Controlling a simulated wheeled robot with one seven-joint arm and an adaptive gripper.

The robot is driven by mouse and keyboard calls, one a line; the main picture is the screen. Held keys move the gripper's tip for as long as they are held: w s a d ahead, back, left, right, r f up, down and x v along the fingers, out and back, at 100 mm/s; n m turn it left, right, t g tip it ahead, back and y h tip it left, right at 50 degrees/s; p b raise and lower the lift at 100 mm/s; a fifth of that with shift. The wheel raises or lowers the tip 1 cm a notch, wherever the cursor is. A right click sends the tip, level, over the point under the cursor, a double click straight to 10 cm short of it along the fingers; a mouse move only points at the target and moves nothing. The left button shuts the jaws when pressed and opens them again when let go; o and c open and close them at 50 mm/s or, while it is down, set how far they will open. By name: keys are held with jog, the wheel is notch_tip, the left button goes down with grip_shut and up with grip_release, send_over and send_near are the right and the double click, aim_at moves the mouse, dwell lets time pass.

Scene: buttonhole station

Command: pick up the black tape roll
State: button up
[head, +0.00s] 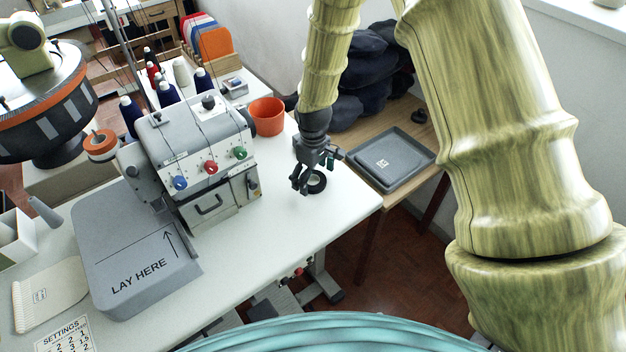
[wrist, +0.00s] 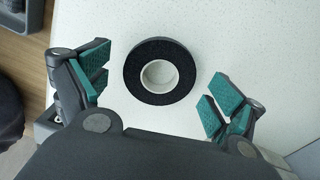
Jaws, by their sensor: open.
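The black tape roll (wrist: 131,73) lies flat on the white table (wrist: 215,35), with a pale core in its middle. In the wrist view it sits between and a little beyond my open fingers, touching neither. My gripper (wrist: 157,97) is open and empty, with teal pads on both fingers. In the head view my gripper (head: 315,180) hangs over the table's right part, and the tape roll (head: 318,184) shows just behind it, partly hidden by the fingers. The exact height of the fingers above the table is hard to tell.
A grey sewing machine (head: 200,150) with a "LAY HERE" plate (head: 135,255) stands left of my gripper. An orange cup (head: 267,117) is behind it. A grey tray (head: 395,160) lies on a wooden side table to the right. The white table's front right is clear.

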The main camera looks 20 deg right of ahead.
jog(key=shift+f, duration=0.2)
jog(key=shift+c, duration=0.2)
jog(key=c, duration=0.9)
jog(key=shift+c, duration=0.2)
